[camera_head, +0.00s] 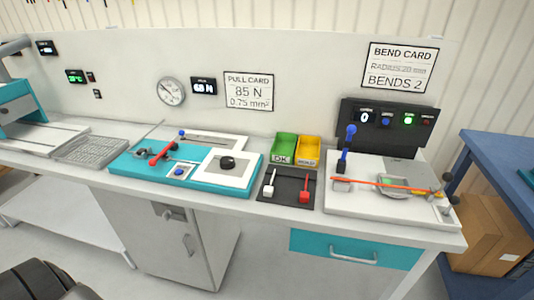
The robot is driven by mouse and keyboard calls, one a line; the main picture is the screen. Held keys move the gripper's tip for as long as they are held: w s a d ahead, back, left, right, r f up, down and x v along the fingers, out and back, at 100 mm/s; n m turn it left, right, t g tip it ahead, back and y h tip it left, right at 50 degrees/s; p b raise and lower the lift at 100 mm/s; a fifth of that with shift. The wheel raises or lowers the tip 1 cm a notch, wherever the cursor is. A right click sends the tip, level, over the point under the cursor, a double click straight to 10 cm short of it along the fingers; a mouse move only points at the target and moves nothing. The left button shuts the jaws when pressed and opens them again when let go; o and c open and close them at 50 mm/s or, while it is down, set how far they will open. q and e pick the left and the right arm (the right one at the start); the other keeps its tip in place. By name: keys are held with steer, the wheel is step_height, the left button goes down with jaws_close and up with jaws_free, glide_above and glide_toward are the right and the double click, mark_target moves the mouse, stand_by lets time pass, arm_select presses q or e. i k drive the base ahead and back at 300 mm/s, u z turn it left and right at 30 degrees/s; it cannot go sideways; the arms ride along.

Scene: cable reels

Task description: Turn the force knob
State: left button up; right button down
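A black knob (227,163), which looks like the force knob, sits on the white panel (215,178) at the right of the teal pull tester (128,163). A display (204,86) on the wall behind it seems to read 68 N, though the digits are small. A round dial gauge (171,91) hangs left of the display. The pull card (249,91) reads 85 N and 0.75 mm². A red clamp piece (162,152) and a blue button (179,172) are on the tester left of the knob. Neither of my grippers shows in the head view.
Green (285,147) and yellow (308,151) bins stand right of the tester. A dark tray (287,188) holds white- and red-handled items. A bending fixture (390,205) with an upright blue lever (350,134) stands at right. A wire-mesh tray (88,147) lies at left.

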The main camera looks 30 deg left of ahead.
mark_target(228, 162)
steer(key=i, duration=0.7)
steer(key=u, duration=0.85)
steer(key=i, duration=0.35)
steer(key=u, duration=0.35)
